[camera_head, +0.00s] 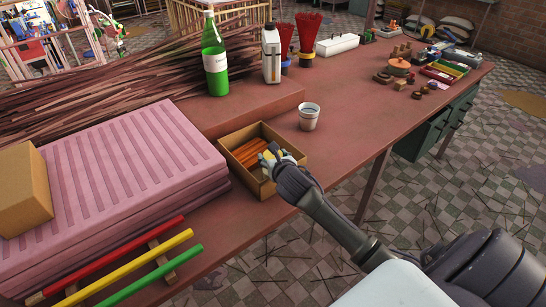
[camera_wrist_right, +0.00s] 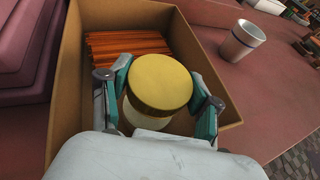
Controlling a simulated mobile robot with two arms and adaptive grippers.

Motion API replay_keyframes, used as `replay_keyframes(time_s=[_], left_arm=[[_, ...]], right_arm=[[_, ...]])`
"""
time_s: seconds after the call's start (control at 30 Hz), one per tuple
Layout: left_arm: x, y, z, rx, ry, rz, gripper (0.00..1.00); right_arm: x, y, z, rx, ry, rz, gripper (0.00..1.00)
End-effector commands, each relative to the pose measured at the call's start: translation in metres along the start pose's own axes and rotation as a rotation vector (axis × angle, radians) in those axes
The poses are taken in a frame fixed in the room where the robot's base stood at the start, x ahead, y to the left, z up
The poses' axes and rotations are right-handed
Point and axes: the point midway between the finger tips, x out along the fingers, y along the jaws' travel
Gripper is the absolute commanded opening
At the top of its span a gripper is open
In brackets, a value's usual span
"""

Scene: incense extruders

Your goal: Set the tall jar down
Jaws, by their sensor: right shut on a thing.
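The tall jar (camera_wrist_right: 160,86) has a round yellow lid and a pale body, seen from above in the right wrist view. My right gripper (camera_head: 272,158) is shut on it, with a finger on either side. The jar is over or inside an open cardboard box (camera_head: 228,161); I cannot tell whether it touches the bottom. In the head view the gripper hides most of the jar. Orange-brown sticks (camera_wrist_right: 122,52) lie in the box beside the jar. My left gripper is not in view.
A white cup (camera_head: 309,117) stands just right of the box. Pink ridged slabs (camera_head: 130,165) lie to its left. A green bottle (camera_head: 215,62) and a pale bottle (camera_head: 271,58) stand behind. The tabletop (camera_head: 345,120) right of the cup is clear.

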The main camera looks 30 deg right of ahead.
Motion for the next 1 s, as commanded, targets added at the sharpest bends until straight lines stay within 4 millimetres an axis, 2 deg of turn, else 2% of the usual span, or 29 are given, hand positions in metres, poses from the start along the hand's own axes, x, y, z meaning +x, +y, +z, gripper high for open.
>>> replay_keyframes(time_s=[0.1, 0.13, 0.27, 0.67, 0.77, 1.0], left_arm=[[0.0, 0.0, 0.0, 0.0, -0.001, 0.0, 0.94], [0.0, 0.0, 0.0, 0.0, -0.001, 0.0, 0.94], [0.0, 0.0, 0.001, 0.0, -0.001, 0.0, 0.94], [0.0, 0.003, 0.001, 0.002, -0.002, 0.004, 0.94], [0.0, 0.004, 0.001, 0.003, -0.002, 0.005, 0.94], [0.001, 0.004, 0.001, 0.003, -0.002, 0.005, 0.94]], right_arm=[[0.001, 0.0, -0.001, 0.0, -0.002, 0.0, 0.0], [0.001, 0.0, -0.002, 0.0, 0.0, 0.0, 0.66], [0.001, 0.0, -0.002, 0.001, 0.0, 0.0, 0.88], [-0.002, 0.0, 0.001, 0.0, 0.0, 0.0, 0.88], [-0.014, 0.0, 0.0, -0.001, -0.001, 0.001, 0.88], [-0.063, 0.001, 0.0, -0.003, -0.001, 0.002, 0.88]])
